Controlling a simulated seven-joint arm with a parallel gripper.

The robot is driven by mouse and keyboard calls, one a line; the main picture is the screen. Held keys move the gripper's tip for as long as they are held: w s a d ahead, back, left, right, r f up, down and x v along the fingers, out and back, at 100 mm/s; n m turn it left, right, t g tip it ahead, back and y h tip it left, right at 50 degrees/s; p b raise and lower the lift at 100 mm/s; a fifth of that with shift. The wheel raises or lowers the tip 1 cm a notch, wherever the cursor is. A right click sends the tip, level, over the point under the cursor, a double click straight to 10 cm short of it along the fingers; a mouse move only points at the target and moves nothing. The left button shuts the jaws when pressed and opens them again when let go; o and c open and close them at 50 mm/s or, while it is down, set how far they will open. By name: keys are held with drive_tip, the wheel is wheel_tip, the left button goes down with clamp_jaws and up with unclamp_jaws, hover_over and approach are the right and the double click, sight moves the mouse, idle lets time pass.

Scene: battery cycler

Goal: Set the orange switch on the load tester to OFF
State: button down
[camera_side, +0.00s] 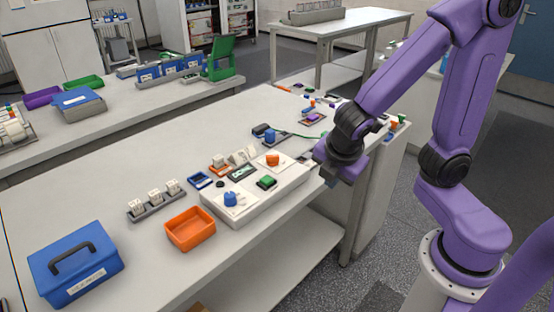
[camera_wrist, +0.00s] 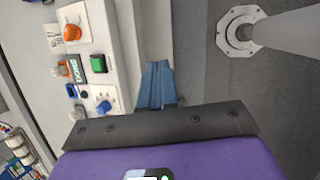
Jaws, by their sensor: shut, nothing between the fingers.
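The load tester is a white panel box (camera_side: 262,200) at the bench's front edge. It carries an orange switch (camera_side: 272,159) on a white plate, a green button (camera_side: 266,182), a dark display (camera_side: 241,173) and a blue knob (camera_side: 230,198). In the wrist view the orange switch (camera_wrist: 72,32) is at upper left, with the green button (camera_wrist: 98,63) and blue knob (camera_wrist: 103,107) below it. Which setting the switch points to is too small to read. My gripper (camera_wrist: 158,72) is shut and empty, off the box's front edge and apart from the switch.
An orange bin (camera_side: 190,236) and a blue toolbox (camera_side: 75,264) stand to the left of the box. A rack of white blocks (camera_side: 155,205) lies behind the bin. A small blue device (camera_side: 269,136) with a green cable sits behind the box. The floor is open below my gripper.

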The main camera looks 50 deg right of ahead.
sight(276, 161)
drive_tip(key=w+a+f+n+t+h, duration=0.1)
drive_tip(key=w+f+n+t+h, duration=0.1)
drive_tip(key=w+n, duration=0.7)
drive_tip(key=shift+w+a+t, duration=0.4)
drive_tip(key=shift+w+t, duration=0.5)
drive_tip(key=shift+w, duration=1.05)
drive_tip(key=x, duration=1)
drive_tip(key=shift+d, duration=0.3)
drive_tip(key=shift+w+d+r, duration=0.15)
drive_tip(key=shift+w+d, duration=0.6)
drive_tip(key=shift+w, duration=0.2)
drive_tip(key=shift+w+d, duration=0.45)
drive_tip(key=shift+w, duration=0.15)
